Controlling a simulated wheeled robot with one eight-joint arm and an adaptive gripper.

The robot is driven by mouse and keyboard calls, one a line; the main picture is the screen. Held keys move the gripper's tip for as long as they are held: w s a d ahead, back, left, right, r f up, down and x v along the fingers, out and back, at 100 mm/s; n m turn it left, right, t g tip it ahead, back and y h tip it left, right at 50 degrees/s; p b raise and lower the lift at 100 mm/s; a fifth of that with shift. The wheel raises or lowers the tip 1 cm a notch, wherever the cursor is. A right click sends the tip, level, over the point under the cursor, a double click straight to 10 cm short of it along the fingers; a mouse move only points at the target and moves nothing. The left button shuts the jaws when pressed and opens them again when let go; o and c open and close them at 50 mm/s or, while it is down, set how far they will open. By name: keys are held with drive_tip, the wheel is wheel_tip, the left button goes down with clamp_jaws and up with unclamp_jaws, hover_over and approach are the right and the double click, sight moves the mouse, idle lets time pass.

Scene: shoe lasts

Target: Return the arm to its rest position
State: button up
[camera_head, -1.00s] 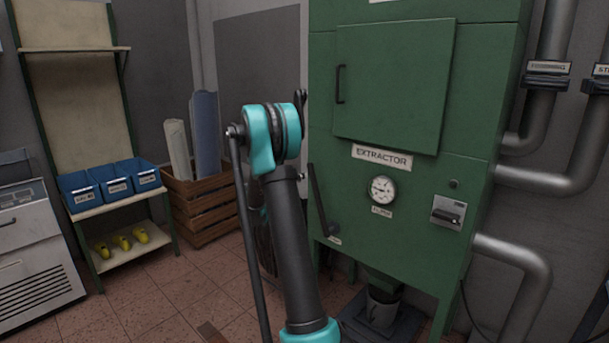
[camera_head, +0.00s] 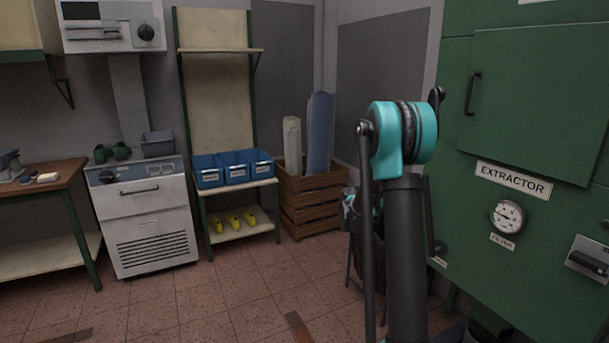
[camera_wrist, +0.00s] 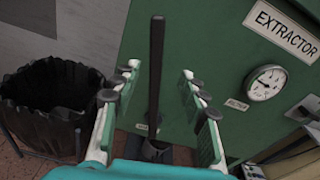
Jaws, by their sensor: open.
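My gripper (camera_wrist: 160,92) is open in the wrist view, with its two fingers spread and nothing held between them. A dark upright lever (camera_wrist: 156,65) shows in the gap between the fingers, in front of the green extractor (camera_wrist: 215,40); I cannot tell how far away it is. In the head view my arm is raised in front of the left side of the extractor (camera_head: 520,130).
A bin with a black liner (camera_wrist: 55,95) stands left of my gripper. A wooden crate with rolls (camera_head: 312,205), a shelf with blue bins (camera_head: 232,167), a white cabinet (camera_head: 150,215) and a workbench (camera_head: 45,180) line the back. The tiled floor (camera_head: 215,300) in front is mostly clear.

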drive_tip(key=s+a+f+m+y, duration=0.5)
drive_tip(key=s+a+m, duration=0.3)
drive_tip(key=s, duration=0.5)
drive_tip(key=s+a+f+m+g+y, duration=0.1)
drive_tip(key=s+a+f+m+y, duration=0.4)
drive_tip(key=s+a+m, duration=0.3)
drive_tip(key=s+a+f+m+g+y, duration=0.1)
drive_tip(key=s+a+f+m+y, duration=0.4)
drive_tip(key=s, duration=1.2)
drive_tip(key=a+f+m, duration=0.2)
drive_tip(key=a+m, duration=0.1)
drive_tip(key=shift+s+a+y, duration=0.3)
drive_tip(key=shift+s+a, duration=0.05)
drive_tip(key=shift+a, duration=0.05)
